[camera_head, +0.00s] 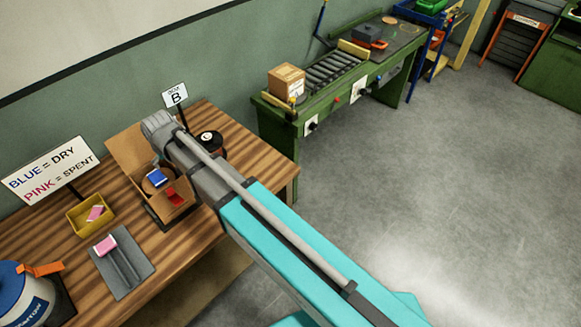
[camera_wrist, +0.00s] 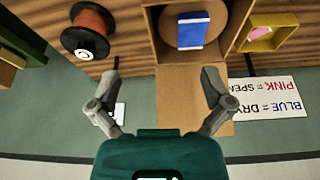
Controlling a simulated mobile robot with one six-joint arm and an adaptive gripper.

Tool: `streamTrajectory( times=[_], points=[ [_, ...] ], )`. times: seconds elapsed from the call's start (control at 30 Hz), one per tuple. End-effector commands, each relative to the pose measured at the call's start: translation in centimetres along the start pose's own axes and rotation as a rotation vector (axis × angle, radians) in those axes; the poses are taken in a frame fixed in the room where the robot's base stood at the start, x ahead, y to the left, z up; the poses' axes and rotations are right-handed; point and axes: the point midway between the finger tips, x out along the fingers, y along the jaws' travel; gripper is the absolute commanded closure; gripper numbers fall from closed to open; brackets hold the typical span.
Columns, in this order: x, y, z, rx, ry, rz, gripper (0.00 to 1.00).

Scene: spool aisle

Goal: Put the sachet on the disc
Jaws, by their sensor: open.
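A blue sachet (camera_head: 157,177) is inside the open cardboard box (camera_head: 128,150). In the wrist view the blue sachet (camera_wrist: 192,30) lies over a round brown disc (camera_wrist: 171,30) in the box. A pink sachet (camera_head: 105,245) lies on a grey tray (camera_head: 135,257). Another pink sachet (camera_head: 96,213) is in a yellow bin (camera_head: 76,222), which also shows in the wrist view (camera_wrist: 292,36). My gripper (camera_wrist: 162,74) is open with nothing between its fingers, near the box's raised flap (camera_wrist: 180,82). In the head view my arm hides part of the box.
A spool (camera_wrist: 88,28) stands beside the box. A sign (camera_head: 48,172) reads BLUE = DRY, PINK = SPENT. A small B sign (camera_head: 174,95) stands behind. A blue-lidded tub (camera_head: 22,297) is at front left. A green bench (camera_head: 340,90) stands beyond.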

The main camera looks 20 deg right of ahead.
Motion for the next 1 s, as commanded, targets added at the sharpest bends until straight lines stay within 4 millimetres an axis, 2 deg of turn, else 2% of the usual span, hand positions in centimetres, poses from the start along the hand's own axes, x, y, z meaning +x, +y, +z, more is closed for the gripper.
streamTrajectory(
  times=[0.03,0.2,0.5,0.8,1.0],
  points=[
    [-0.3,1.8,1.2,0.022,-0.014,0.009,0.0],
    [-1.4,7.8,5.1,0.1,-0.071,0.035,0.0],
    [-3.9,16.9,13.3,0.247,-0.179,0.07,0.0],
    [-6.8,23.3,22.1,0.396,-0.282,0.086,0.0],
    [-8.3,25.4,26.1,0.463,-0.328,0.086,0.0]
  ],
)
